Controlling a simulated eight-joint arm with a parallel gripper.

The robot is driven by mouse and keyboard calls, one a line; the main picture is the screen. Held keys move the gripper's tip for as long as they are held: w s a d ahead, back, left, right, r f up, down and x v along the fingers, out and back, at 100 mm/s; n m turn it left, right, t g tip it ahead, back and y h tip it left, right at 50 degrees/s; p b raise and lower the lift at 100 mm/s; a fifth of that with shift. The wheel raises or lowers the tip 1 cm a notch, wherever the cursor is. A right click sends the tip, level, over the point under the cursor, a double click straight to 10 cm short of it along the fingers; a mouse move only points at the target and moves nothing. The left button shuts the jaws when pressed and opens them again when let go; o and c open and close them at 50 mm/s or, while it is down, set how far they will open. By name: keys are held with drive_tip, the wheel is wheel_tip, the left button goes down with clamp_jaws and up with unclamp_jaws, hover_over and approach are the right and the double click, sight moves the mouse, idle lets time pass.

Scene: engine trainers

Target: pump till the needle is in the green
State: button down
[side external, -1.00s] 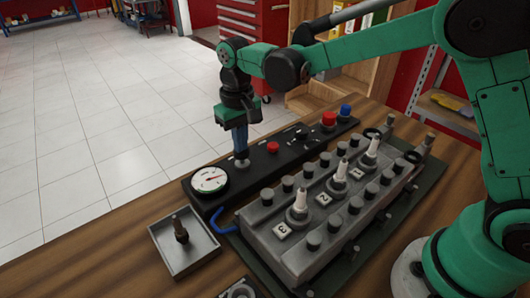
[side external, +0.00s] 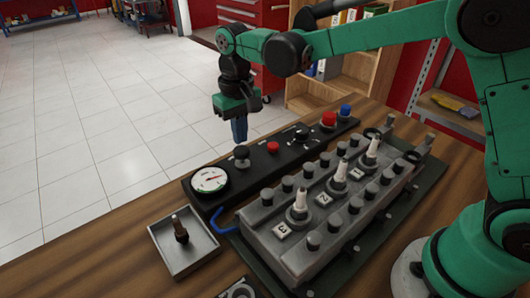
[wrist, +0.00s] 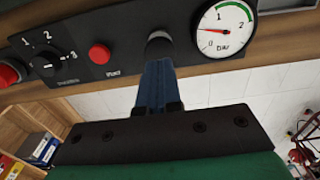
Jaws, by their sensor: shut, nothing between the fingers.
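The black round pump knob (side external: 241,152) stands up from the black panel beside the gauge. My gripper (side external: 240,141) is shut and empty, its blue fingers pointing down just above the knob. In the wrist view the fingers reach toward the knob (wrist: 160,43), and the gap between them is hard to judge. The white gauge (side external: 209,180) sits at the panel's near end. In the wrist view the gauge (wrist: 228,40) has a red needle (wrist: 209,30) between 0 and 1; a green arc (wrist: 250,10) runs along the rim, away from the needle.
The panel also carries a red button (side external: 273,147), a rotary switch (side external: 302,133), and a large red button (side external: 328,119). A metal engine block (side external: 310,215) with white plugs lies alongside. A tray (side external: 184,249) holding a dark part stands at the front.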

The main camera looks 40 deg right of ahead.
sight(241, 149)
drive_tip(key=shift+f, duration=1.75)
drive_tip(key=shift+r, duration=1.9)
drive_tip(key=shift+f, duration=0.15)
drive_tip(key=shift+f, duration=1.7)
drive_tip(key=shift+r, duration=1.85)
drive_tip(key=shift+r, duration=2.5)
